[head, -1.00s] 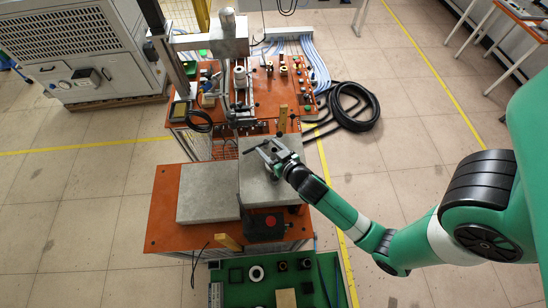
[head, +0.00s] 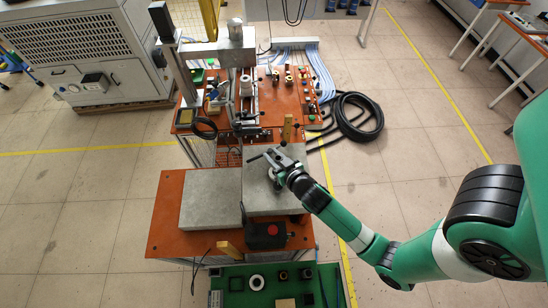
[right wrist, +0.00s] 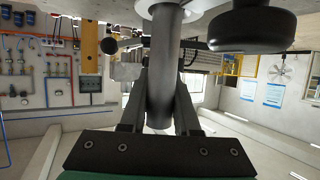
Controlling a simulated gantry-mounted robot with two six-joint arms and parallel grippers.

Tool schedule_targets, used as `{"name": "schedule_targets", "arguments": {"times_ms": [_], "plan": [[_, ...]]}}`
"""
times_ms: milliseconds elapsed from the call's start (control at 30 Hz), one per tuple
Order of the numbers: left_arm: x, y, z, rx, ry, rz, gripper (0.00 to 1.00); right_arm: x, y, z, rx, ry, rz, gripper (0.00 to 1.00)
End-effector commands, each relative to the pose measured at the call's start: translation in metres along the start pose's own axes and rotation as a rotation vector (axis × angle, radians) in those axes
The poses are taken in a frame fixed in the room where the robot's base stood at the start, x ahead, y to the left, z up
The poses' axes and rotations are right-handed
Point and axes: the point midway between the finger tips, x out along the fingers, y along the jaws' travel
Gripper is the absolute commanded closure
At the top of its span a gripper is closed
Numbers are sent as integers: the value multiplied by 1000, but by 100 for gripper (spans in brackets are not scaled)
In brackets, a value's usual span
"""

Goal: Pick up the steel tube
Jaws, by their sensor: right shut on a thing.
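The steel tube (right wrist: 162,75) is a smooth grey cylinder that runs down the middle of the right wrist view. My right gripper (right wrist: 160,100) has one finger on each side of it and is shut on it. In the head view my right gripper (head: 274,162) is over the right-hand grey slab. The tube is mostly hidden there by the gripper. A dark round knob-like part (right wrist: 252,25) is close beside the tube in the right wrist view. My left gripper is not in view.
The grey left slab (head: 210,198) lies on the orange bench (head: 165,215). A black box with a red button (head: 267,234) stands in front. The machine with a column (head: 236,50) stands behind. Coiled black hose (head: 358,122) lies on the floor at right.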

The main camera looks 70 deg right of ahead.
Motion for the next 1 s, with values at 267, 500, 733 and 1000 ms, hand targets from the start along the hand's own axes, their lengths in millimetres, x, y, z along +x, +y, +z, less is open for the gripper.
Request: {"name": "schedule_targets", "arguments": {"times_ms": [267, 500, 733, 1000], "plan": [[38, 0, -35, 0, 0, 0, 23, -36, 5, -43, 0, 0, 1, 100], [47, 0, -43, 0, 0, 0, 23, -100, 23, -58, 1, -1, 3, 100], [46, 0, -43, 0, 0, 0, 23, -154, 39, -61, 1, -1, 3, 100], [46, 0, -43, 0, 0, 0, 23, -170, 44, -63, 0, 2, 1, 100]]}}
